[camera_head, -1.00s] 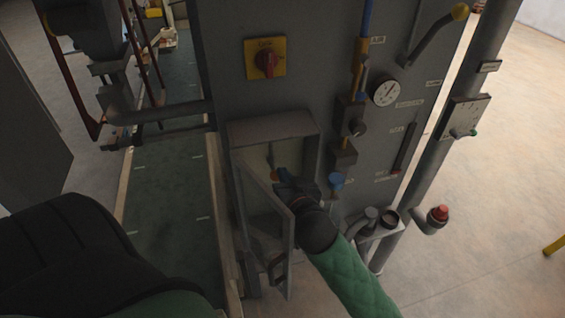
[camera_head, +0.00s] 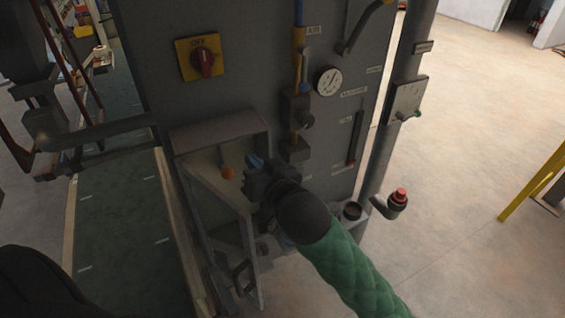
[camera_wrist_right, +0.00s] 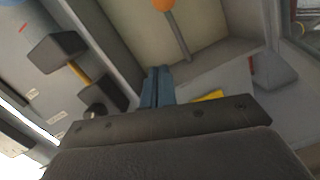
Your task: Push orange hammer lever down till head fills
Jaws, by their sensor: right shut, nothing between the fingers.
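The orange-knobbed lever (camera_head: 228,172) is inside an open grey box (camera_head: 222,128) on the front of the machine. In the head view the knob shows at the lower end of its thin grey stem. In the right wrist view the orange knob (camera_wrist_right: 163,4) is cut off by the top edge, with the stem running down from it. My right gripper (camera_head: 252,162) is shut and empty at the right side of the box opening, apart from the knob. Its blue-grey fingertips (camera_wrist_right: 159,72) lie together. My left gripper is not in view.
A red switch on a yellow plate (camera_head: 203,58) is above. A gauge (camera_head: 328,81) and valves are to the right. A red button (camera_head: 398,197) sits lower right.

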